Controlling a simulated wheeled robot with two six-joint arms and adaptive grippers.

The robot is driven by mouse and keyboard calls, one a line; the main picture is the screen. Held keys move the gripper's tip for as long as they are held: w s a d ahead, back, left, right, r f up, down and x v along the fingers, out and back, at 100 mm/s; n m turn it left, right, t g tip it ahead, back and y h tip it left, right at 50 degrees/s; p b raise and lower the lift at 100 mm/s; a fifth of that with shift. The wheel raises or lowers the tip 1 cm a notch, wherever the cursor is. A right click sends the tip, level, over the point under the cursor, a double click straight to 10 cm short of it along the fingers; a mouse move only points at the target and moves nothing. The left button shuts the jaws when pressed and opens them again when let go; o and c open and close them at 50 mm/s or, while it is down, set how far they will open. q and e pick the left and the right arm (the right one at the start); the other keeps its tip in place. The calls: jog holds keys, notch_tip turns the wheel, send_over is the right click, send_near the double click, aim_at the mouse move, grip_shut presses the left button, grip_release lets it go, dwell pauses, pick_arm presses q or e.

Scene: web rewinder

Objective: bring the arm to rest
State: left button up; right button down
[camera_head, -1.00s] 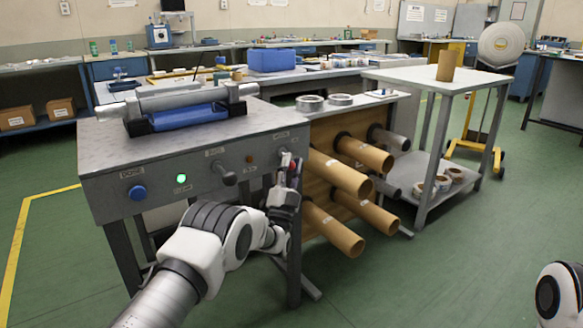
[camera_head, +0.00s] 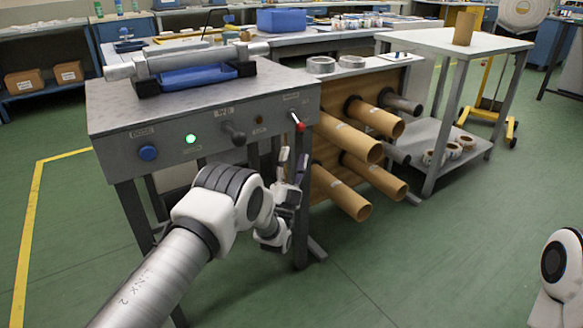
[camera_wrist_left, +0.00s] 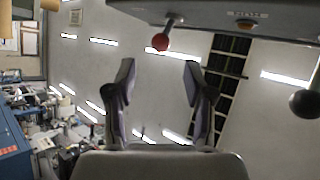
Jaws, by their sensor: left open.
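My left arm reaches in from the lower left in the head view. My left gripper (camera_head: 293,165) points up in front of the rewinder's (camera_head: 205,140) panel, just below the red-tipped lever (camera_head: 297,120). The gripper is open and empty. In the left wrist view its two fingers (camera_wrist_left: 160,88) stand apart with nothing between them. The red knob (camera_wrist_left: 160,41) shows beyond the fingertips there, apart from them. A white part of my right arm (camera_head: 562,265) shows at the right edge of the head view; its gripper is out of view.
Cardboard tubes (camera_head: 350,140) stick out from a rack right of the panel, close to my left gripper. A black knob (camera_head: 234,135), a green light (camera_head: 191,139) and a blue button (camera_head: 148,153) are on the panel. A white-topped table (camera_head: 440,45) stands behind. The floor in front is clear.

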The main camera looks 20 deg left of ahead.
pick_arm(q)
jog(key=v, duration=0.3)
